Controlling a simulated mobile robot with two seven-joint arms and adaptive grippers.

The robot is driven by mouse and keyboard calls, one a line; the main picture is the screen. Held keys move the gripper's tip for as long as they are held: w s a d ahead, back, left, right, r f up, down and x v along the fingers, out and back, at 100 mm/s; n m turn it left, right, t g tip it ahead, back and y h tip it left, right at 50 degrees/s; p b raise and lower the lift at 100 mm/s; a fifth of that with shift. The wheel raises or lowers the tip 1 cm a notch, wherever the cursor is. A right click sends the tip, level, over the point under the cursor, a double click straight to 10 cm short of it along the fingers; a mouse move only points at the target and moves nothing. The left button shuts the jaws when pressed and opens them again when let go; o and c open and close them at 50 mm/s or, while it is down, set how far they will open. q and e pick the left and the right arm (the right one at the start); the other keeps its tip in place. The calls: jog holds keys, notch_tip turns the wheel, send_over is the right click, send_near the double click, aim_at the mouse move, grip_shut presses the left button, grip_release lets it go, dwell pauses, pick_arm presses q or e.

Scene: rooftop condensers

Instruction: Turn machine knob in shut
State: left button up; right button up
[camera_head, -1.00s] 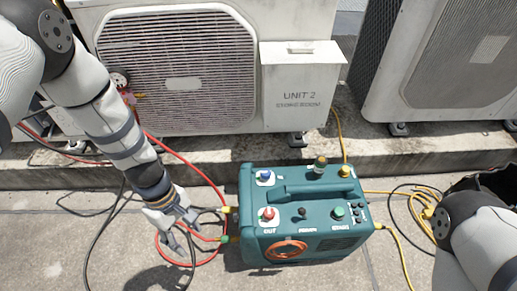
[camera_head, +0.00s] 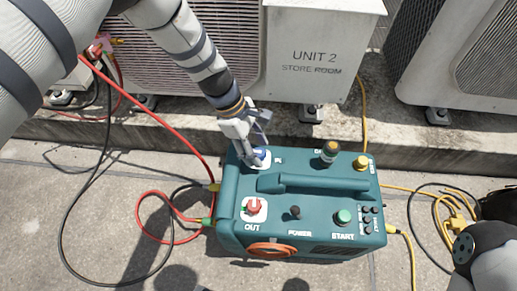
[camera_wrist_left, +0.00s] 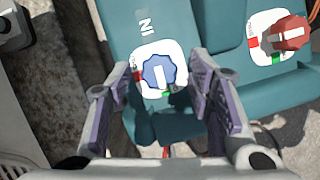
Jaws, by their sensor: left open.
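The teal machine (camera_head: 330,208) stands on the concrete with its control panel facing up. Its blue IN knob (camera_head: 263,156) is at the far left corner, on a white plate. My left gripper (camera_head: 258,150) is over that knob and partly hides it. In the left wrist view, the blue knob (camera_wrist_left: 160,72) lies between and slightly beyond the open fingers, with no clear contact. Its white stripe runs nearly upright in that view, with a red mark at the plate's left and a green one at its lower edge. My right gripper is not in view.
A red OUT knob (camera_head: 254,207) sits nearer on the panel. A black power switch (camera_head: 295,212), green START button (camera_head: 343,216) and carry handle (camera_head: 310,182) stand up from the machine. Red hoses (camera_head: 140,107) lie left; a yellow cable (camera_head: 445,212) lies right. Condenser units stand behind.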

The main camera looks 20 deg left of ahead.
pick_arm(q)
jog(key=shift+d+f, duration=0.1)
jog(key=shift+f, duration=0.1)
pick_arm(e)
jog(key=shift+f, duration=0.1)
pick_arm(q)
grip_shut()
